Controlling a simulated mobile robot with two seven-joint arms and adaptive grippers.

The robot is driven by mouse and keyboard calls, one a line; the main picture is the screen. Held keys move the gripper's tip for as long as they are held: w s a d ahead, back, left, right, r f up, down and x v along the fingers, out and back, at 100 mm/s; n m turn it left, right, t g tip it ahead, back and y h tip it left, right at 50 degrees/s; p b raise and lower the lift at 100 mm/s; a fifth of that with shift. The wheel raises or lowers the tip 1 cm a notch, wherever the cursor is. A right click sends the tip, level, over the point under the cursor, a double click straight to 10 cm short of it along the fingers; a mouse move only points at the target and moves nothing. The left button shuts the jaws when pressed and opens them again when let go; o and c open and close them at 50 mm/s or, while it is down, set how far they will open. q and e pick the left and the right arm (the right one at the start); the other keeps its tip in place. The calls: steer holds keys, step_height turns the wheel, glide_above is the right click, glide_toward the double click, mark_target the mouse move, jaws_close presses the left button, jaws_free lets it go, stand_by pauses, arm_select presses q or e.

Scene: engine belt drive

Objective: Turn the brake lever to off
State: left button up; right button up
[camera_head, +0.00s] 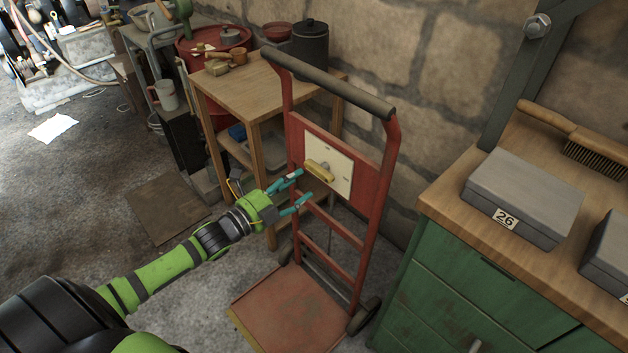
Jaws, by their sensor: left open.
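The brake lever (319,171) is a small yellow handle on a pale plate (343,168). The plate is fixed to the upper red panel of a red hand truck (372,200). The lever lies slanted, its right end a little lower than its left. My left gripper (303,186) has teal fingers and is open, just left of and below the lever. Its fingers point toward the lever with nothing between them. I cannot tell whether the upper finger touches the lever. My right gripper is not in view.
A wooden table (255,88) with a dark canister (310,45) stands behind the hand truck. A green cabinet (450,290) with a grey box (523,195) and a brush (575,140) is at right. The hand truck's base plate (290,310) lies low in front.

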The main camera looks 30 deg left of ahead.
mark_target(315, 174)
arm_select(q)
steer(key=x, duration=0.6)
steer(key=shift+w+d, duration=0.2)
steer(key=shift+d, duration=0.05)
jaws_close()
